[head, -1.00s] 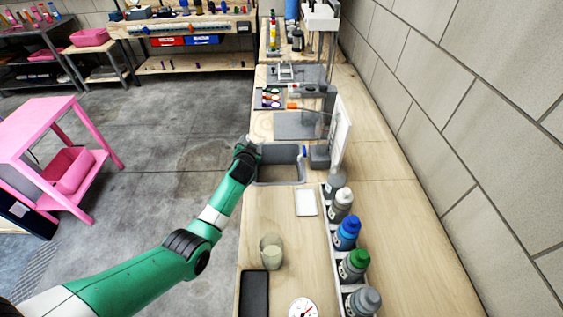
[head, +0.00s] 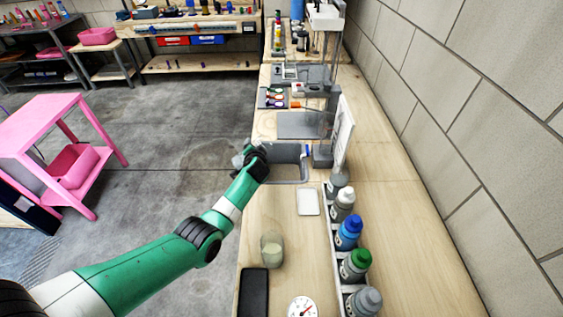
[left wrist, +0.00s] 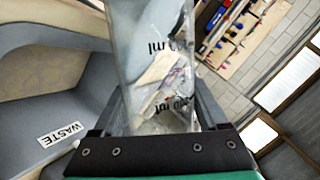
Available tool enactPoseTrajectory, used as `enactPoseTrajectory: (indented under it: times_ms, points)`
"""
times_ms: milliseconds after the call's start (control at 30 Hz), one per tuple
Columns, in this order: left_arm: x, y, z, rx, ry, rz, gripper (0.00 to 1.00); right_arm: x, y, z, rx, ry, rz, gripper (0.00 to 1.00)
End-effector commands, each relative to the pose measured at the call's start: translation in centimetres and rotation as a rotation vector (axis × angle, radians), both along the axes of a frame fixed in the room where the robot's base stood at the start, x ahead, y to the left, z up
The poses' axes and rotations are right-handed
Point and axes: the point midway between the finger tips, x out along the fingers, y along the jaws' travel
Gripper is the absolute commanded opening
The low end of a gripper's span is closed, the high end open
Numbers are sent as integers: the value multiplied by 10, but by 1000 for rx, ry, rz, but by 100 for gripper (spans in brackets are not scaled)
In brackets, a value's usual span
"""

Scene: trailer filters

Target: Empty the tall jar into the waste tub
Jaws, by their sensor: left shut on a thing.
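My left gripper (head: 256,155) is shut on a clear tall jar (left wrist: 152,70) with dark ml markings, which fills the middle of the left wrist view. In the head view the jar (head: 239,158) shows only as a small pale shape left of the gripper and looks tilted. I cannot tell what is inside it. The grey waste tub (head: 288,180) is set in the bench under and to the right of the gripper. Its wall with the WASTE label (left wrist: 62,135) shows in the left wrist view, left of the jar. My right gripper is not in view.
A glass beaker with pale contents (head: 272,250) and a black slab (head: 254,292) stand near the front left bench edge. A row of capped bottles (head: 348,232) runs along the right. A white tray (head: 308,202) lies between. A grey stand (head: 322,155) rises behind the tub's right side.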

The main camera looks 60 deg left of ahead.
Motion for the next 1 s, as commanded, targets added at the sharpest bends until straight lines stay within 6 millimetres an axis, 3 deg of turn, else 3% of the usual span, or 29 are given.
enactPoseTrajectory:
  times_ms: [1000]
  points:
    - [-9, 7, 6, 39, 132, 12, 5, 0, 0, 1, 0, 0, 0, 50]
